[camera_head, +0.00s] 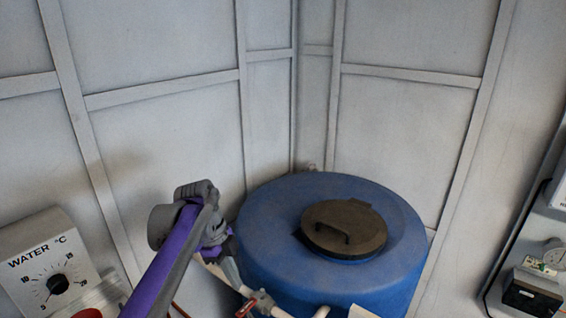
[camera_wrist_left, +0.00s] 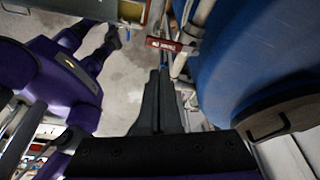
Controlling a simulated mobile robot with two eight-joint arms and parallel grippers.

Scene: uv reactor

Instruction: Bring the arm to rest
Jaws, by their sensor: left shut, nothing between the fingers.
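My left arm comes in from the bottom left in the head view, purple and grey, bent at a grey joint. Its left gripper (camera_head: 236,278) points down beside the left side of the blue tank. In the left wrist view the dark fingers of the left gripper (camera_wrist_left: 158,72) lie side by side, shut with nothing between them. A red valve handle (camera_wrist_left: 170,45) shows just beyond the fingertips there; whether they touch cannot be told. My right gripper is in neither view.
The blue tank (camera_head: 265,225) with a dark lid (camera_head: 343,228) stands in the corner. White pipes and a red valve (camera_head: 247,307) are near the gripper. A water temperature dial (camera_head: 55,283) is at left, and a dark device (camera_head: 532,292) at right. Pale panelled walls stand behind.

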